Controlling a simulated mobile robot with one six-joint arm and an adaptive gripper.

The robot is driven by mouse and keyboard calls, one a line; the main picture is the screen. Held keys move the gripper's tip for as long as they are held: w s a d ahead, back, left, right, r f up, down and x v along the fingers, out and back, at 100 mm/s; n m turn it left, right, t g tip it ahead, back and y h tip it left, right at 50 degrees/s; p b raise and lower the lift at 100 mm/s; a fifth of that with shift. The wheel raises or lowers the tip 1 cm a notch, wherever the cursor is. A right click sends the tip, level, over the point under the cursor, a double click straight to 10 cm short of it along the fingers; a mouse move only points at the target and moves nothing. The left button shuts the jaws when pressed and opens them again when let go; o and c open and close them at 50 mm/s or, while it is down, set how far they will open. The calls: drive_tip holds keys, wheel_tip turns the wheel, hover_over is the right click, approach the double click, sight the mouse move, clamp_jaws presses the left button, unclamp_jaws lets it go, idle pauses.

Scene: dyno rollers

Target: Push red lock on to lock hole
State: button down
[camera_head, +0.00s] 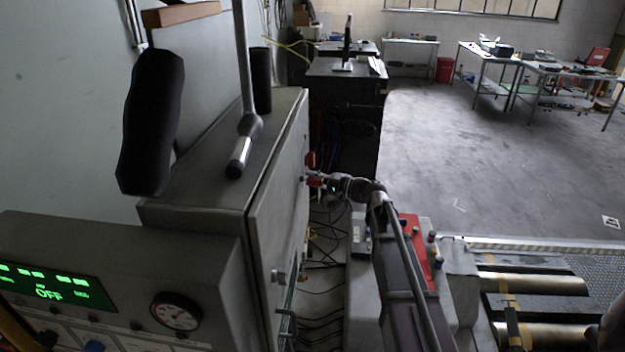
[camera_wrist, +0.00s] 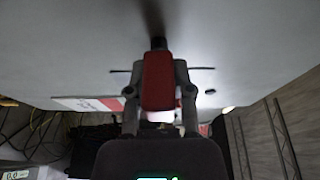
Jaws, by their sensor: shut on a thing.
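The red lock (camera_wrist: 158,82) is between the two fingers of my gripper (camera_wrist: 159,92) in the wrist view. My gripper is shut on it. A short dark piece (camera_wrist: 158,43) shows at the lock's far end, against the pale panel. I cannot tell if it touches or enters the panel. In the head view my gripper (camera_head: 324,182) is at the side of the grey cabinet (camera_head: 278,205), with the red lock (camera_head: 313,181) at its tip. The lock hole is not clearly visible.
Another small red part (camera_head: 310,160) sits on the cabinet side just above the lock. Loose cables (camera_head: 322,260) lie low beside the cabinet. Rollers (camera_head: 530,284) are at the right; open floor lies beyond.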

drive_tip(key=shift+a, duration=0.25)
drive_tip(key=shift+c, duration=2.1)
unclamp_jaws()
drive_tip(key=shift+d, duration=0.15)
drive_tip(key=v, duration=1.1)
drive_tip(key=shift+s+d, duration=0.2)
drive_tip(key=shift+d, duration=0.15)
drive_tip(key=shift+f, duration=0.1)
